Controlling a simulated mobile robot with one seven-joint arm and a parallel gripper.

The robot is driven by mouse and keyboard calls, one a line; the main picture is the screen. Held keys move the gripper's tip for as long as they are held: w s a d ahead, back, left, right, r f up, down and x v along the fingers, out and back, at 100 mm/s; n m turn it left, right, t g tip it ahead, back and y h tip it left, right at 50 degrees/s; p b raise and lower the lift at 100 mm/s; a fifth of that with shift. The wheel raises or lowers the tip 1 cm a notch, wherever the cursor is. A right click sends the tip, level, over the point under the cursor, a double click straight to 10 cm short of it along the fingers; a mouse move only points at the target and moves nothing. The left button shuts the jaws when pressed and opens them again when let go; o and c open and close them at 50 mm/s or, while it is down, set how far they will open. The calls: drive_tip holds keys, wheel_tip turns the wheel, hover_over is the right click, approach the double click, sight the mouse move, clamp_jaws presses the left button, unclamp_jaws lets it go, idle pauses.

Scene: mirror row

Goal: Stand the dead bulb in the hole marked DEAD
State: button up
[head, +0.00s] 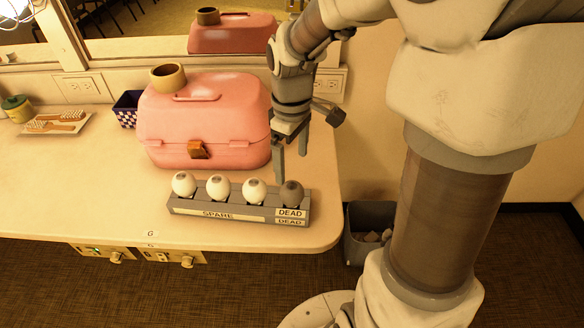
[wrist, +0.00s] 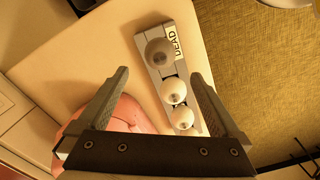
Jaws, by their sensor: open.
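The dead bulb (head: 291,192), dark grey, stands upright in the right-end hole of the grey rack (head: 240,212), behind the DEAD label (head: 290,213). It also shows in the wrist view (wrist: 159,52), beside the DEAD lettering (wrist: 177,41). My gripper (head: 291,165) is open and empty, fingers pointing down, a little above and behind the dead bulb and apart from it. In the wrist view the open fingers (wrist: 159,76) lie either side of the rack, with nothing between the tips. The bulb's base is hidden in the hole.
White bulbs (head: 218,187) stand in the other holes, in the part labelled SPARE. A pink case (head: 205,125) with a roll on top stands close behind the rack. The counter's rounded right edge is near; a grey bin (head: 366,235) is below. The counter left of the rack is clear.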

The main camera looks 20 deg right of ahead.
drive_tip(key=shift+r, duration=0.4)
drive_tip(key=s+r+m+t, duration=0.6)
drive_tip(key=s+r+m, duration=0.3)
drive_tip(key=s+r, duration=0.45)
drive_tip(key=r+p, duration=0.2)
drive_tip(key=p, duration=0.1)
drive_tip(key=r+p, duration=0.3)
drive_tip(key=p, duration=0.1)
drive_tip(key=shift+s+r, duration=0.2)
drive_tip(key=shift+r, duration=0.15)
idle(2.3)
